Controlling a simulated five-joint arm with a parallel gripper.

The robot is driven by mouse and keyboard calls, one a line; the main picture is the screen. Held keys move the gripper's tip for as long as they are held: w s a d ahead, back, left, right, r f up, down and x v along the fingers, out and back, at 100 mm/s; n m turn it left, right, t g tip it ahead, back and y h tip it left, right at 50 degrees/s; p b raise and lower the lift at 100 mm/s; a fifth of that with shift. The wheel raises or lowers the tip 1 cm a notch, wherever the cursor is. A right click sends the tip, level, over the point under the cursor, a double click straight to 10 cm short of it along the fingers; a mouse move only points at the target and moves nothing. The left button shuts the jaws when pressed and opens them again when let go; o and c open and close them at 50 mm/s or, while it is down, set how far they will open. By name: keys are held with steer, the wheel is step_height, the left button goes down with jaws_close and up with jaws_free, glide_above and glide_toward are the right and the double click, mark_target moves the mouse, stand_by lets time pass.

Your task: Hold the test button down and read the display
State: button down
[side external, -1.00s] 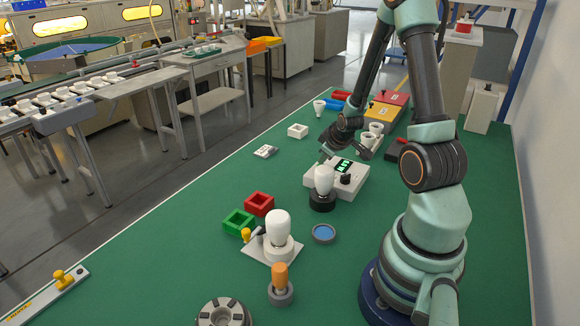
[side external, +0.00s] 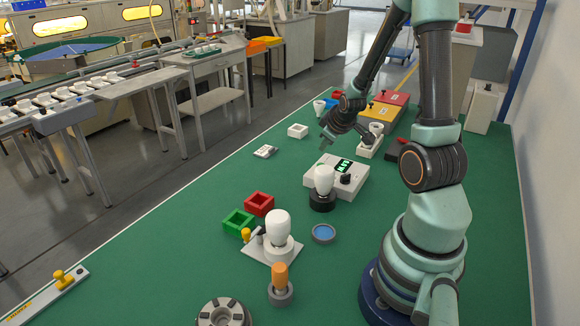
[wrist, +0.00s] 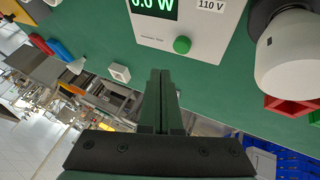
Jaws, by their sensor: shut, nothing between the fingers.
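The white tester box (side external: 350,178) stands on the green table in the side view. In the side view my gripper (side external: 325,148) hangs above and behind the box. A white bulb (side external: 324,179) sits upright in a black socket beside the box.
A red tray (side external: 259,204) and a green tray (side external: 238,221) lie left of the bulb. A second large white bulb (side external: 277,225) stands nearer the camera. A blue round pad (side external: 323,233) lies nearby.

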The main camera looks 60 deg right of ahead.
steer(key=shift+r, duration=1)
